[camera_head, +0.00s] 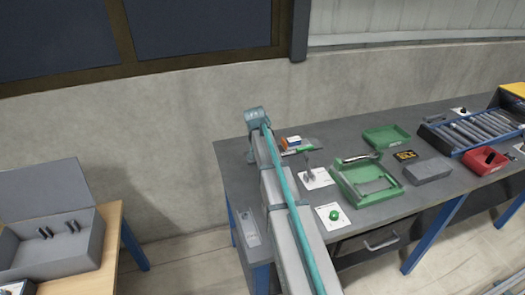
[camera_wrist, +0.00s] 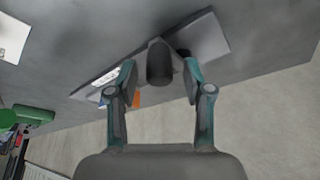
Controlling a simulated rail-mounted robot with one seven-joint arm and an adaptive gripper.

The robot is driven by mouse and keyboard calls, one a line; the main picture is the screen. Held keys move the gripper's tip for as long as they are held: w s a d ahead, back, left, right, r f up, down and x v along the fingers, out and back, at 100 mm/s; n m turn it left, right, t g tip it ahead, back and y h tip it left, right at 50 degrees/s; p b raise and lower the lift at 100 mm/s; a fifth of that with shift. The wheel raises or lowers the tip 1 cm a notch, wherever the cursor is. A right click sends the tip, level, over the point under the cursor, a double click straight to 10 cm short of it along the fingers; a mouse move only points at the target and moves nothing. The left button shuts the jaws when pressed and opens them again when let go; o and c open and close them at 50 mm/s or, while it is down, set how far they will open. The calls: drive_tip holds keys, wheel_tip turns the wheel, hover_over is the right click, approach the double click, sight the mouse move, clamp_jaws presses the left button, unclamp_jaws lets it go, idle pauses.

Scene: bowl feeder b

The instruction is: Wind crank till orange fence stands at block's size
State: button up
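In the wrist view my gripper (camera_wrist: 159,76) is open. Its two fingers stand on either side of a dark rounded knob (camera_wrist: 160,62), which looks like the crank handle; a gap shows on each side. The knob is over a long grey plate (camera_wrist: 207,36). A small piece of the orange fence (camera_wrist: 136,99) shows behind the left finger. My gripper is hidden there by my arm. I cannot pick out the block for certain.
On the grey bench (camera_head: 235,160) stand a green tray (camera_head: 345,190), a smaller green tray (camera_head: 386,137), a grey box (camera_head: 428,171), a red bin (camera_head: 480,163) and a blue roller rack (camera_head: 435,137). White cards (camera_head: 323,217) lie nearby. A wall rises behind.

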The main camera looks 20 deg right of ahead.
drive_tip(key=v, duration=1.2)
idle(0.3)
